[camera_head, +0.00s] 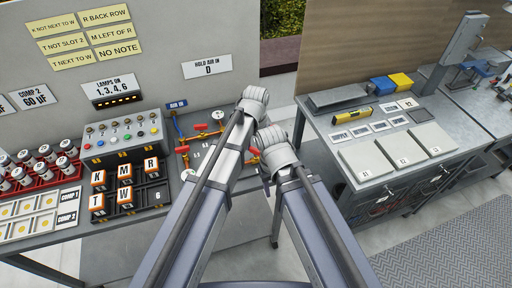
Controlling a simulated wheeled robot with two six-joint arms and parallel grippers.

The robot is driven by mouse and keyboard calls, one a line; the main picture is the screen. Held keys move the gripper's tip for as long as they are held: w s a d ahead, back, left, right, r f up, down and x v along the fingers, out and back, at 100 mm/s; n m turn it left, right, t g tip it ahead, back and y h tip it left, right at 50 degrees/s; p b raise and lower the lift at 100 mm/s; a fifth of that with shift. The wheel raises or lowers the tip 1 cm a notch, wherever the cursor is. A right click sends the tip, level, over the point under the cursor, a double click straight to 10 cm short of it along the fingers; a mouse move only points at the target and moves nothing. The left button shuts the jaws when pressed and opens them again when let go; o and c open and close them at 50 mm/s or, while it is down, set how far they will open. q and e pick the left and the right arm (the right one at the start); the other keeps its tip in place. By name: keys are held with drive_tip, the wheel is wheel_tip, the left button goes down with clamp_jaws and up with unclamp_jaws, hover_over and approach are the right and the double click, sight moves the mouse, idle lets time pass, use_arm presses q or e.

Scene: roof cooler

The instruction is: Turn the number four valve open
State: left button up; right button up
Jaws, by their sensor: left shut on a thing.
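A valve board (203,143) with brass pipes, a blue air pipe and several red valve handles stands on the left bench. One red handle (201,127) is at the top and another red handle (182,150) at the left. A red valve handle (254,151) shows between my arms. My left gripper (247,158) is mostly hidden by my arm at the board's right side and is shut on what looks like this handle. The number on this valve cannot be read. My right arm lies beside the left one; its gripper is hidden.
A lamp box (122,134), lettered blocks (125,185) and red racks of jars (40,170) fill the bench's left part. A sign (207,68) reads "HOLD AIR IN D". Another bench (385,145) with white lids stands at right, beyond a floor gap.

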sight(256, 149)
use_arm(q)
drive_tip(key=n, duration=0.4)
drive_tip(key=shift+n, duration=2.2)
drive_tip(key=o, duration=1.4)
wheel_tip(256, 149, up, 8)
drive_tip(key=p, duration=0.8)
drive_tip(key=shift+f, duration=0.1)
